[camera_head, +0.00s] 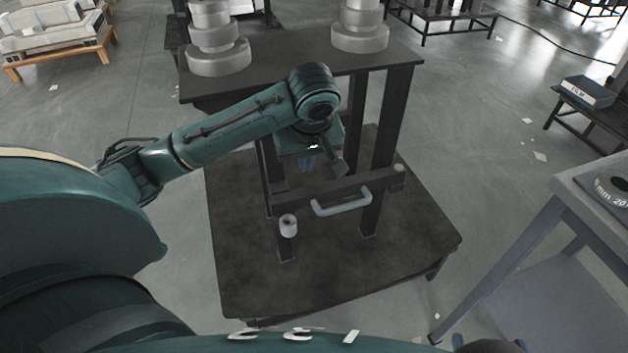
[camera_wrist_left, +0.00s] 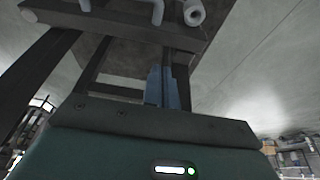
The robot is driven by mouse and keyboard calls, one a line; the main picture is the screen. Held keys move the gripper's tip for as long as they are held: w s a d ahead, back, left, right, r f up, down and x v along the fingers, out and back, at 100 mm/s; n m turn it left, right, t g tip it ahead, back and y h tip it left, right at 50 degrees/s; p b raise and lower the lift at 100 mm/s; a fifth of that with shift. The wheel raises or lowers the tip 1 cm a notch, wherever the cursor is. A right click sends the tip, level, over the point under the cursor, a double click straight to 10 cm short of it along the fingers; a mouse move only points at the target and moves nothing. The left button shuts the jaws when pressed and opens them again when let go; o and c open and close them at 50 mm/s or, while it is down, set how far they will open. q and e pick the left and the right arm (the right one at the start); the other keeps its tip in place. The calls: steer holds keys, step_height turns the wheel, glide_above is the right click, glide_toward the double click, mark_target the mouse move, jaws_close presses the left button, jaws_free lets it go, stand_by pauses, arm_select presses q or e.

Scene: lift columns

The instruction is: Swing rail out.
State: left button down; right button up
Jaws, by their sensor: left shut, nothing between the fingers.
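The rail (camera_head: 300,200) is a dark bar lying across the front of the two dark posts. It carries a grey-blue U-shaped handle (camera_head: 342,206) on its front; this handle also shows at the top of the left wrist view (camera_wrist_left: 157,12). My left gripper (camera_head: 308,164) is behind the rail, between the posts and partly hidden by its own wrist. Its blue fingers (camera_wrist_left: 164,88) are together with nothing between them, apart from the handle. Small blue parts at the bottom right edge of the head view may be my right gripper; its jaws are unclear.
A pale hollow cylinder (camera_head: 288,226) sits near the rail's left end. Stacked grey weights (camera_head: 360,28) stand on the dark top plate (camera_head: 290,62). A grey table (camera_head: 575,190) stands at right. The floor at left is open.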

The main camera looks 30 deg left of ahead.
arm_select(q)
steer(key=shift+w+a, duration=0.3)
steer(key=shift+a, duration=0.05)
arm_select(e)
steer(key=shift+w+f, duration=0.15)
steer(key=shift+w, duration=0.2)
arm_select(q)
steer(key=shift+f, duration=0.1)
steer(key=b+x, duration=0.4)
steer(key=x, duration=0.6)
arm_select(e)
steer(key=t, duration=0.1)
steer(key=w+a+n+t+y, duration=0.1)
steer(key=shift+w+f+t, duration=0.1)
steer(key=shift+f+t, duration=0.15)
steer(key=shift+t, duration=0.05)
arm_select(q)
steer(key=shift+s+a, duration=0.1)
arm_select(e)
steer(key=shift+r, duration=0.1)
